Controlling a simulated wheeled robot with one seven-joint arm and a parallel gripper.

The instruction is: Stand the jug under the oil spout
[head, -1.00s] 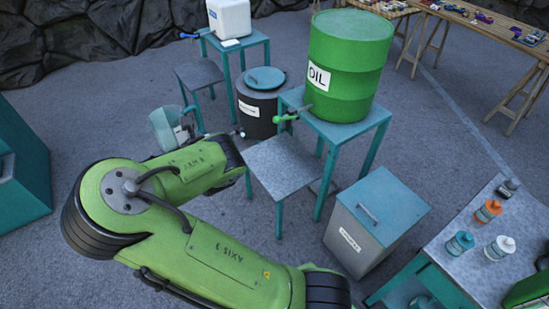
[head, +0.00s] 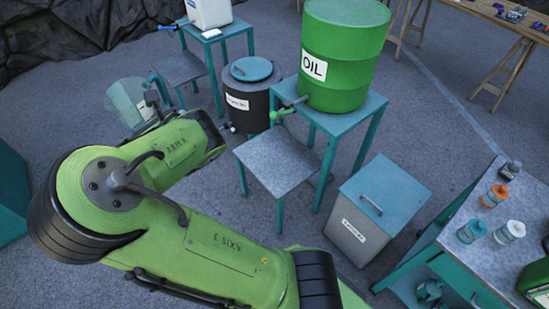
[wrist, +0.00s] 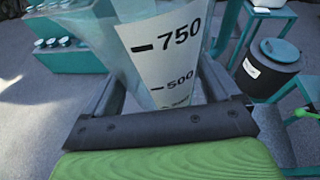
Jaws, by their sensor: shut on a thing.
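The jug (head: 124,98) is a clear, pale teal vessel with a white measuring scale, at the left in the head view. In the wrist view the jug (wrist: 165,45) fills the middle, with its 750 and 500 marks facing me. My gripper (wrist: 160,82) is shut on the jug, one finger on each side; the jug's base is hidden. The green oil drum (head: 342,45) stands on a teal table. Its green spout (head: 281,113) points left above a low grey-topped stand (head: 277,160). The jug is held well left of the spout, apart from the stand.
A dark lidded bin (head: 250,100) stands left of the drum's table. A white container (head: 209,12) sits on another table behind, with a low stand (head: 180,68) beside it. A grey box with a teal lid (head: 375,210) and a bench with bottles (head: 480,220) are at right. The low stand's top is clear.

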